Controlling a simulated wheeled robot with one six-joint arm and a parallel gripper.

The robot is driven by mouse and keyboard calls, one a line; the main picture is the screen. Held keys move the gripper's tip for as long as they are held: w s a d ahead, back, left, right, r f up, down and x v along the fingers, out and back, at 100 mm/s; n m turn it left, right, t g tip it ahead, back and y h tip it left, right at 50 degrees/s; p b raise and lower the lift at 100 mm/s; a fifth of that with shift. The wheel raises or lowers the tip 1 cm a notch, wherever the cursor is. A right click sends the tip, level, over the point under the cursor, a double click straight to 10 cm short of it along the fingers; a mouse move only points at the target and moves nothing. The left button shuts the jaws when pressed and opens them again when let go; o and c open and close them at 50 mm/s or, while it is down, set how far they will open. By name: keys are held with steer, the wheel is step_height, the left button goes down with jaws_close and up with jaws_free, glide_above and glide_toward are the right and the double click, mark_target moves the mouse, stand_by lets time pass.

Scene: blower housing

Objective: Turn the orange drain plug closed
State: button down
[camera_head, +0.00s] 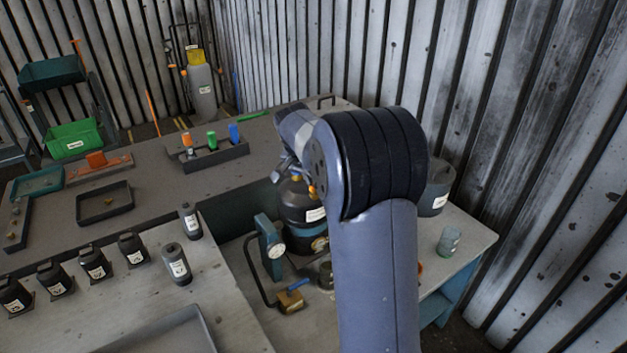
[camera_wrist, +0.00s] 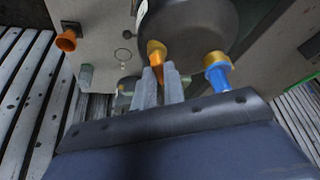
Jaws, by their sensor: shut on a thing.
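The orange drain plug (camera_wrist: 157,50) sticks out of the dark rounded housing (camera_wrist: 195,25) in the wrist view. My gripper (camera_wrist: 160,72) has its two grey fingers at the plug's end, shut on it. A blue fitting with a gold collar (camera_wrist: 217,72) sits on the same housing to the right of the fingers, apart from them. In the head view, the black housing (camera_head: 298,212) stands on the bench, partly behind my arm. Small orange parts show near its top, but I cannot tell which is the plug. My fingertips are mostly hidden there.
A teal gauge stand (camera_head: 270,246) and a brass padlock-like block (camera_head: 291,301) stand close to the housing. A glass jar (camera_head: 449,241) stands at the right of the bench. Another orange fitting (camera_wrist: 67,41) shows at the upper left in the wrist view.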

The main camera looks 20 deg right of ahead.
steer(key=m+g, duration=0.1)
steer(key=m, duration=0.2)
steer(key=m+g, duration=0.1)
steer(key=m, duration=0.1)
steer(key=shift+w+a+m+h, duration=0.1)
steer(key=shift+w+m+h, duration=0.1)
steer(key=shift+m+h, duration=0.2)
stand_by(0.4)
steer(key=c, duration=1.5)
jaws_free()
steer(key=v, duration=1)
steer(key=shift+a+r, duration=0.25)
steer(key=shift+r, duration=0.1)
steer(key=shift+f, duration=0.1)
steer(key=x, duration=1)
steer(key=shift+d+f, duration=0.3)
